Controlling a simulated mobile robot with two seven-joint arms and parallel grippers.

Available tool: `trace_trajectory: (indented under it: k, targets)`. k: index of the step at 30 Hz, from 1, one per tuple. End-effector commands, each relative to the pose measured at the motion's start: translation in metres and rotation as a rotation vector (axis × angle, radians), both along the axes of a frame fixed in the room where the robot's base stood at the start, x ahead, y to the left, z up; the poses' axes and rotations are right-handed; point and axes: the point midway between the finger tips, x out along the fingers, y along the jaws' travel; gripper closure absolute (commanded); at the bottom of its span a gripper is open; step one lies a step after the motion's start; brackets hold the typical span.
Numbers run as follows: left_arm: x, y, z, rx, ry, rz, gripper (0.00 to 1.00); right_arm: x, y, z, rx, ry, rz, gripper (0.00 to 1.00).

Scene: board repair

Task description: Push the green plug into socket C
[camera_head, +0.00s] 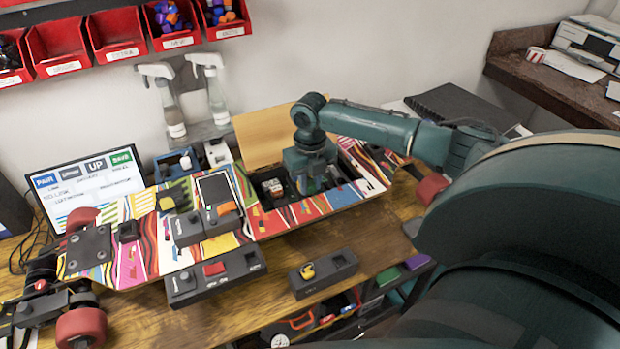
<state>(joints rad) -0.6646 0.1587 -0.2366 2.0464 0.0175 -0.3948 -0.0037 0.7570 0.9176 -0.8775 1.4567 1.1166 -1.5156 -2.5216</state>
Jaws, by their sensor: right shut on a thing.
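My right gripper (312,180) points down into the open compartment of the colourful board (340,197). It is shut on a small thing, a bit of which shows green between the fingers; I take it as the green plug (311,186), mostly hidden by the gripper. Dark blocks and a red-and-white part (275,187) sit in the compartment beside the gripper. I cannot read the socket letters, so I cannot tell which is socket C or whether the plug touches it. My left gripper is not in view.
A raised tan lid (262,135) stands behind the compartment. A black box with a yellow part (308,271) and a long black box with a red part (215,269) lie in front on the wooden table. Spray bottles (215,95) and a screen (88,183) stand behind.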

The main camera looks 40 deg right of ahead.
Motion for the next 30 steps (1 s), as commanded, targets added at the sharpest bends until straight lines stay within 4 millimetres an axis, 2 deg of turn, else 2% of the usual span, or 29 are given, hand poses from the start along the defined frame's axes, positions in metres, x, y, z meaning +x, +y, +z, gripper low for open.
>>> trace_trajectory:
  k: [16, 30]
  targets:
    - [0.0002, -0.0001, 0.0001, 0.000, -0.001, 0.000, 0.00, 0.0000, 0.0002, -0.0005, 0.000, 0.000, 0.000, 1.00]
    - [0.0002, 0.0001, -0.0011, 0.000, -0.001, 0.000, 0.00, 0.0000, 0.0002, -0.0096, 0.000, 0.000, 0.000, 1.00]
